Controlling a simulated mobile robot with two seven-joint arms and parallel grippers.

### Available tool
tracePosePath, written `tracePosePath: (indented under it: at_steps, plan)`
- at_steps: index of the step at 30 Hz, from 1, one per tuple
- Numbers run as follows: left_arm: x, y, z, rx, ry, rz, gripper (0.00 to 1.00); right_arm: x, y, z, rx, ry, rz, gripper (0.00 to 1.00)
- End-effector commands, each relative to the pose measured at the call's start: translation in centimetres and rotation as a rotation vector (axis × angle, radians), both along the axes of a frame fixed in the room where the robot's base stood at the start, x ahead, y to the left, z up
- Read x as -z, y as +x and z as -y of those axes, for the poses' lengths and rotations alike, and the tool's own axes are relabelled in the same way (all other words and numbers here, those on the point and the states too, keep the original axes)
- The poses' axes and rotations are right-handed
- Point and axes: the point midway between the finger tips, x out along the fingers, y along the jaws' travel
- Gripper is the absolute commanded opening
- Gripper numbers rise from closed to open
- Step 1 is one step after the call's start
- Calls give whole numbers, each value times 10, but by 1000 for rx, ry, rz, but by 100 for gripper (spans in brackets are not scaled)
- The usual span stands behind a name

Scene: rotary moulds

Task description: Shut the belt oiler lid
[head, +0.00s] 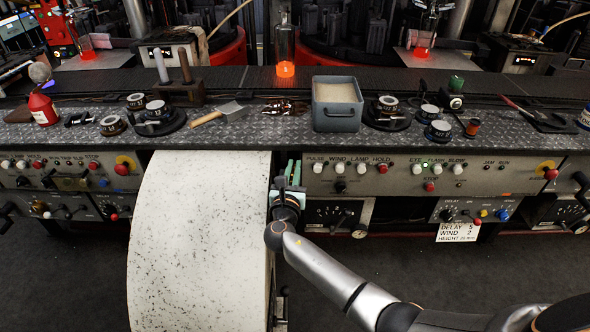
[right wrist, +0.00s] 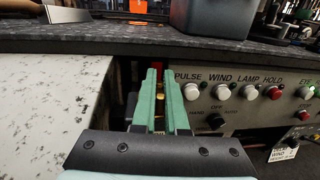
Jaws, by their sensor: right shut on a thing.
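My right gripper (head: 289,178) is at the counter's front edge, in the dark gap between a large white speckled curved panel (head: 195,240) and the control panel on the right. Its green fingers (right wrist: 160,100) point away from the wrist camera into that gap and are close together. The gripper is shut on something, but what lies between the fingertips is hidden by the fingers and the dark. The belt oiler and its lid cannot be made out clearly in either view. My left gripper is not in view.
The control panel (head: 440,175) with knobs is right of the gripper; it also shows in the right wrist view (right wrist: 245,80). Above are the dark counter (head: 265,130) and a grey bin of sand (head: 337,117). A glowing bottle (head: 285,45) stands behind. The floor (head: 420,270) in front looks clear.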

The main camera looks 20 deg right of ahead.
Motion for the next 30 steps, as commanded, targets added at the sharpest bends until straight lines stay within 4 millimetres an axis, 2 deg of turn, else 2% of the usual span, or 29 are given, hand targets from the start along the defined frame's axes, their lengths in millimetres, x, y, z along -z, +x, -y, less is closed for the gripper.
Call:
tracePosePath:
  at_steps: [17, 18, 24, 25, 30]
  plan:
    - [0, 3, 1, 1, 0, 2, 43, -1, 1, 0, 30, 0, 1, 0]
    - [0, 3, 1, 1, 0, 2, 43, -1, 1, 0, 30, 0, 1, 15]
    - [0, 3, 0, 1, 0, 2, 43, 0, 1, 0, 29, 0, 1, 38]
    - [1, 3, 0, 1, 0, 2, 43, 0, 1, 0, 29, 0, 1, 40]
    - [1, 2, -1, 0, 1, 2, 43, 0, 1, 0, 29, 0, 0, 40]
